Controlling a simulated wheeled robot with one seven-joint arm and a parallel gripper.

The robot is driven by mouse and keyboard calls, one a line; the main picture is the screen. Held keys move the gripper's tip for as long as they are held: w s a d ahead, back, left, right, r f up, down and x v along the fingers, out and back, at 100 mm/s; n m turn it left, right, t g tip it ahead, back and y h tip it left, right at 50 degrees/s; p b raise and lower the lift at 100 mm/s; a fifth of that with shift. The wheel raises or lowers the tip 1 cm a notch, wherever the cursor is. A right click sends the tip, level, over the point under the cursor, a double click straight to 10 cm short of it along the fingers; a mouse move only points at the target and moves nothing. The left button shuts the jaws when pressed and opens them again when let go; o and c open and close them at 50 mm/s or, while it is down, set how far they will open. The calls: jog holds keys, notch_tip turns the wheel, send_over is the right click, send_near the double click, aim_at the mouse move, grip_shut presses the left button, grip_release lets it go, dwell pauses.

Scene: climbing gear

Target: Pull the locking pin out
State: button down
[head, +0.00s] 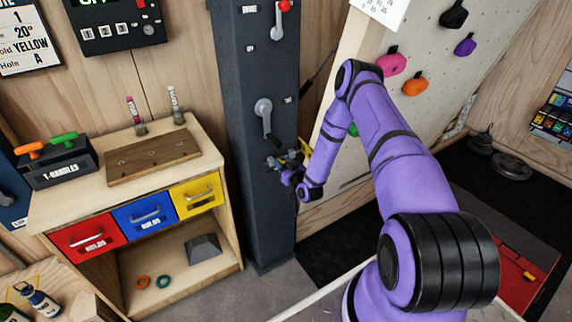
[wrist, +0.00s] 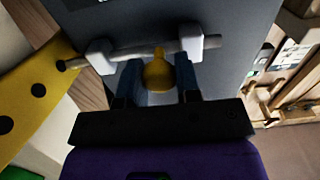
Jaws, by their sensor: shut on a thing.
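In the wrist view my gripper (wrist: 158,76) has its two dark fingers on either side of a yellow knob (wrist: 157,70), shut on it. The knob joins a grey rod, which looks like the locking pin (wrist: 140,51). The rod runs through two pale brackets (wrist: 188,45) on the dark grey column (wrist: 225,70). Its left end is at a hole in a yellow perforated plate (wrist: 38,88). In the head view my gripper (head: 289,174) is at the column's right side, and the pin there is too small and covered to make out.
A crank handle (head: 264,112) sticks out of the column above my gripper. A climbing wall (head: 440,75) with coloured holds leans behind my arm. A wooden cabinet (head: 225,240) with red, blue and yellow drawers stands left of the column. Dark floor mat lies at right.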

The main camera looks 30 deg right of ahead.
jog(key=c, duration=0.8)
grip_release()
jog(key=shift+a, duration=0.3)
jog(key=shift+c, duration=0.2)
jog(key=s, duration=1)
jog(key=shift+s+d, duration=0.2)
jog(key=shift+s, duration=0.2)
